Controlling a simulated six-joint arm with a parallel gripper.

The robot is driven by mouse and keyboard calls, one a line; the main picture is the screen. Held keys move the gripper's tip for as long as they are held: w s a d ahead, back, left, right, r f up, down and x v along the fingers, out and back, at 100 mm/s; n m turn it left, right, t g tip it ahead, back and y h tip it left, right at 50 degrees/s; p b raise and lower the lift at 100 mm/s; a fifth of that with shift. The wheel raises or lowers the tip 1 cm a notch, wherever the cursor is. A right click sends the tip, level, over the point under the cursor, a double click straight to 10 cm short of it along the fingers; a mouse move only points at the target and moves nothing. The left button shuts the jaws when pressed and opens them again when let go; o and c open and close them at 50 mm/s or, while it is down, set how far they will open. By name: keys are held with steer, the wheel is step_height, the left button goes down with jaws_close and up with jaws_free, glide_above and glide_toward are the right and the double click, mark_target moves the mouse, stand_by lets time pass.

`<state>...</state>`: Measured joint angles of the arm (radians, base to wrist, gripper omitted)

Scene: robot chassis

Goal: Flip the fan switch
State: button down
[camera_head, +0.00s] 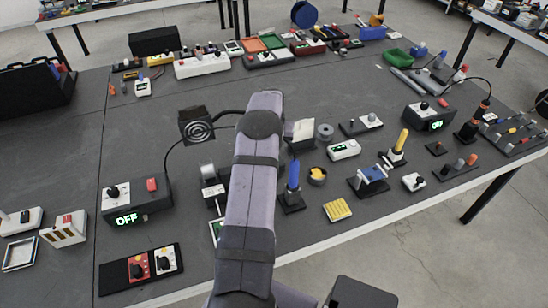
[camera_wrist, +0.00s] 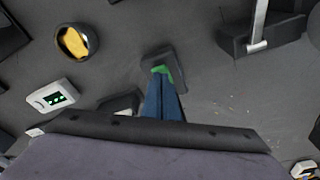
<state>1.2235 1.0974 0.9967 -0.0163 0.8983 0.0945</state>
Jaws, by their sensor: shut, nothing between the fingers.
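The fan (camera_head: 197,125) is a dark square unit with a ringed grille, left of my arm in the head view. A dark control box (camera_head: 137,212) stands in front of it, with a wire running up towards the fan. The box has a black knob on a white plate (camera_head: 115,195), a red switch (camera_head: 151,185) and a green display reading OFF. In the wrist view my gripper (camera_wrist: 162,72) has blue fingers with green tips, shut and empty, in front of a dark block (camera_wrist: 176,58). The fan and control box are not recognisable there.
Bare table lies behind the control box.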

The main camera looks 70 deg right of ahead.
steer(key=shift+f+b, duration=0.35)
steer(key=shift+f, duration=0.25)
stand_by(0.4)
step_height(320, 180, up, 7)
steer(key=p, duration=0.4)
stand_by(0.5)
stand_by(0.4)
